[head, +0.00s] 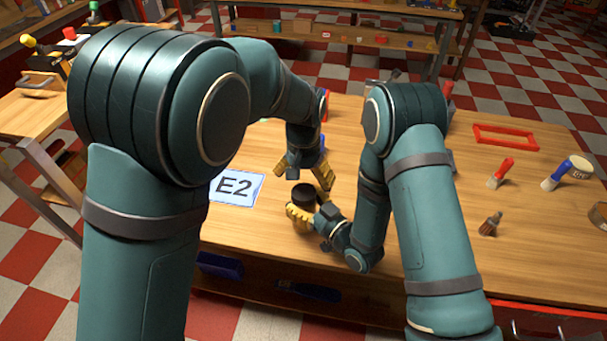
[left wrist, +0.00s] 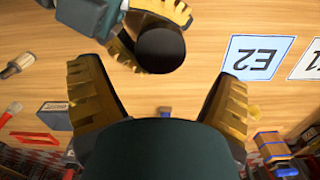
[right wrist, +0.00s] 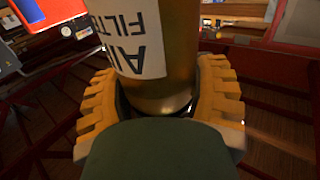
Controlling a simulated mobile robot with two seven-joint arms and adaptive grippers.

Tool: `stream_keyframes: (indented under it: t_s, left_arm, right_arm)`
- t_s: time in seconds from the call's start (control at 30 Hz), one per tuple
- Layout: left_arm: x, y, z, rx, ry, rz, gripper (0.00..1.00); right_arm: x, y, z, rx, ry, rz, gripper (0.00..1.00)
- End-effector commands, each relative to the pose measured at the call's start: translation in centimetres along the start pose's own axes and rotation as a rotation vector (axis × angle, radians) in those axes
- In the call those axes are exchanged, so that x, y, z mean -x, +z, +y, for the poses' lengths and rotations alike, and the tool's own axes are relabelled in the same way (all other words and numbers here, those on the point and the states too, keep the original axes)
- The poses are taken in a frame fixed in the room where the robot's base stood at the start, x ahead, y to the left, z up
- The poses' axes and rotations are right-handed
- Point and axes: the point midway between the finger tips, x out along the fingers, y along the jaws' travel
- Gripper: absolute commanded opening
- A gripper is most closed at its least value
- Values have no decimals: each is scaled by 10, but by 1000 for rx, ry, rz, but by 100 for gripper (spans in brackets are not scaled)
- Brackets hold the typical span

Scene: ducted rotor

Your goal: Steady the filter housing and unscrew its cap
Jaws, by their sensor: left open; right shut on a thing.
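The filter housing (right wrist: 180,45) is a brass-coloured cylinder with a white "AIR FILTER" label, upside down in the right wrist view. My right gripper (right wrist: 162,108) is shut around it. In the head view my right gripper's yellow fingers (head: 302,215) sit just below the black round cap (head: 304,196) and hide most of the body. The cap also shows in the left wrist view (left wrist: 160,50), beyond the fingertips of my left gripper (left wrist: 162,80). My left gripper is open and empty, its fingers spread wide; it also shows in the head view (head: 307,176), just above the cap.
An E2 card (head: 236,187) lies on the wooden table to the left. A red frame (head: 505,137), a red-handled brush (head: 501,173), a blue-handled brush (head: 567,172) and a dark brush (head: 490,223) are on the right. My arms hide much of the table's middle.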

Motion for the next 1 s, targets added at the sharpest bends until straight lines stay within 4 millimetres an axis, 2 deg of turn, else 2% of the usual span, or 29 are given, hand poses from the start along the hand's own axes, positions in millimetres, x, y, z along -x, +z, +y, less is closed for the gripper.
stream_keyframes:
  t_s: [0.3, 0.5, 0.73, 1.0]
  left_arm:
    - [14, 0, 1, -599, 21, -21, 91]
    - [23, 0, 0, -884, 21, -23, 91]
    - [20, 0, -1, -989, 20, -25, 91]
    - [-18, 1, 0, -988, 21, -27, 91]
  right_arm:
    - [0, -1, 0, 0, 0, 2, 0]
    - [0, -1, 0, 0, 0, 2, 0]
    - [0, -1, 0, 0, 0, 2, 0]
    - [0, -1, 0, 0, 0, 2, 0]
